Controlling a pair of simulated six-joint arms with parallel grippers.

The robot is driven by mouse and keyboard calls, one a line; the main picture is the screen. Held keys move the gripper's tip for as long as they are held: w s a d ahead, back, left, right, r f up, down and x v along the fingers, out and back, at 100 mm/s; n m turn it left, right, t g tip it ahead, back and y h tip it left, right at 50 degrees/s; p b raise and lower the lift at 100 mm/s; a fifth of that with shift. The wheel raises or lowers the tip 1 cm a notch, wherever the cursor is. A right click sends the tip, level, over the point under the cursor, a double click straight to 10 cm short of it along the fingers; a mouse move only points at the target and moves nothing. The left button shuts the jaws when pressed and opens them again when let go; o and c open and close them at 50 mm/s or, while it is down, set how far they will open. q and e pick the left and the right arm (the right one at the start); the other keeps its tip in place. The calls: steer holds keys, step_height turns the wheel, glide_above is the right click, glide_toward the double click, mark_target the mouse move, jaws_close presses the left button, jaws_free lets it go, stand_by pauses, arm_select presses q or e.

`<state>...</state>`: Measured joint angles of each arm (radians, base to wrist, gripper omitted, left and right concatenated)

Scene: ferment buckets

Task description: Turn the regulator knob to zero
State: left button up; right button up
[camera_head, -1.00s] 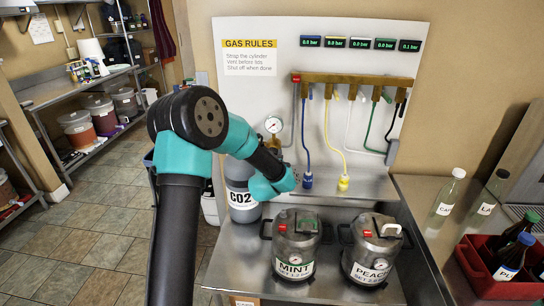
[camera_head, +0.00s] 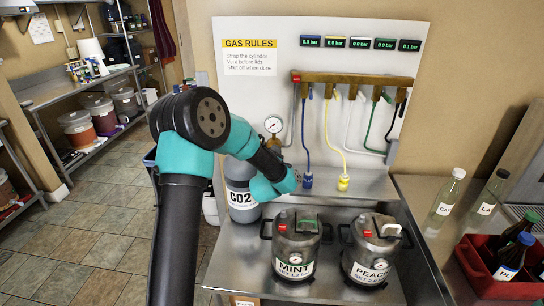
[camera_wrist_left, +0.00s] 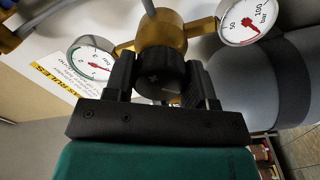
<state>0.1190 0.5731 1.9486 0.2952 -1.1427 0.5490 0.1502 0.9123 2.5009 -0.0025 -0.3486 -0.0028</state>
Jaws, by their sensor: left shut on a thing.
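The regulator's round black knob (camera_wrist_left: 160,72) sits on its brass body (camera_wrist_left: 162,32) in the left wrist view. My left gripper (camera_wrist_left: 160,88) is shut on the knob, with one dark finger on each side of it. Beside the body are a small bar gauge (camera_wrist_left: 91,62) with a red needle and a larger gauge (camera_wrist_left: 248,22) marked 50 and 100 bar. In the head view one gauge (camera_head: 273,124) shows above the CO2 cylinder (camera_head: 240,203). My arm hides the knob and gripper there. My right gripper is not in view.
A brass manifold (camera_head: 352,79) with coloured hoses runs along the white board (camera_head: 255,85). A red crate of bottles (camera_head: 478,278) stands at the right.

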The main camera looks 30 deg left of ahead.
arm_select(q)
steer(key=n, duration=0.3)
steer(key=shift+n, duration=2.5)
steer(key=o, duration=0.9)
steer(key=v, duration=1.7)
steer(key=shift+d, duration=0.35)
